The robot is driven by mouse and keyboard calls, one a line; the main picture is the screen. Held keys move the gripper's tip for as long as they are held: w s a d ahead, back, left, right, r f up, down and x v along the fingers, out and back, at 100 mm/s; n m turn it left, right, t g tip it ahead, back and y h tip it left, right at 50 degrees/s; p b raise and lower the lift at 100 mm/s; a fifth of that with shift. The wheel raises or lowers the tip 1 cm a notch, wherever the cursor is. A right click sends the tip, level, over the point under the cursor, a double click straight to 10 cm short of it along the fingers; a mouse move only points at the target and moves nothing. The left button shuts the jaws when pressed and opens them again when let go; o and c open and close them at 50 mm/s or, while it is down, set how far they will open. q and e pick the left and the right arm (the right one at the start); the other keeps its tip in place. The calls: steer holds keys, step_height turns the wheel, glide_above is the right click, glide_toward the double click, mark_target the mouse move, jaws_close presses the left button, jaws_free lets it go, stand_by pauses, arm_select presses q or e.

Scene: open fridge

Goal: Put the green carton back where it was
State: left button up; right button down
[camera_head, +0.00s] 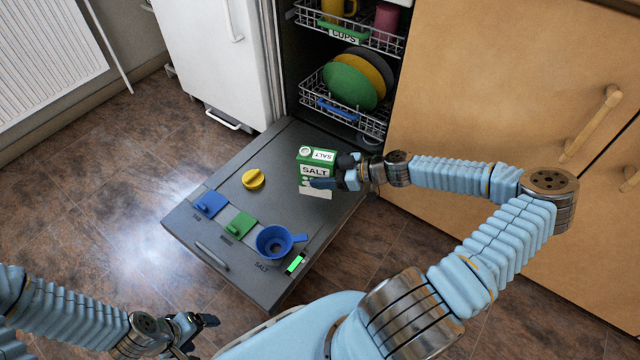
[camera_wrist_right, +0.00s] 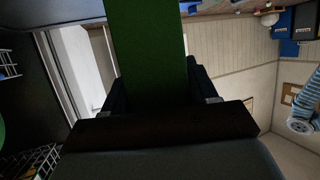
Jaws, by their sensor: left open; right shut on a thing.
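The green and white salt carton (camera_head: 314,168) is upright over the open door (camera_head: 330,222) of the dishwasher. My right gripper (camera_head: 328,172) is shut on the carton from the right side. In the right wrist view the carton's green side (camera_wrist_right: 148,50) shows between the two fingers (camera_wrist_right: 155,95). I cannot tell whether the carton's base touches the door or hangs just above it. My left gripper (camera_head: 201,326) is open and empty at the lower left, over the floor and apart from the door.
On the door are a yellow cap (camera_head: 253,179), a blue lid (camera_head: 210,204), a green lid (camera_head: 239,225) and a blue funnel (camera_head: 272,243). Racks with cups and plates (camera_head: 350,82) stand behind. A wooden cabinet (camera_head: 480,90) is on the right. Floor at left is clear.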

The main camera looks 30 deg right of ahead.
steer(key=shift+w+d+f+b, duration=0.15)
steer(key=shift+w+f, duration=0.4)
steer(key=shift+f, duration=0.65)
steer(key=shift+w+d+f+b, duration=0.2)
steer(key=shift+w+f, duration=0.35)
steer(key=shift+f, duration=0.6)
steer(key=shift+w+d+f+b, duration=0.15)
steer(key=shift+w+f, duration=0.4)
steer(key=shift+f, duration=0.65)
steer(key=shift+f, duration=0.15)
steer(key=shift+c, duration=1.6)
jaws_free()
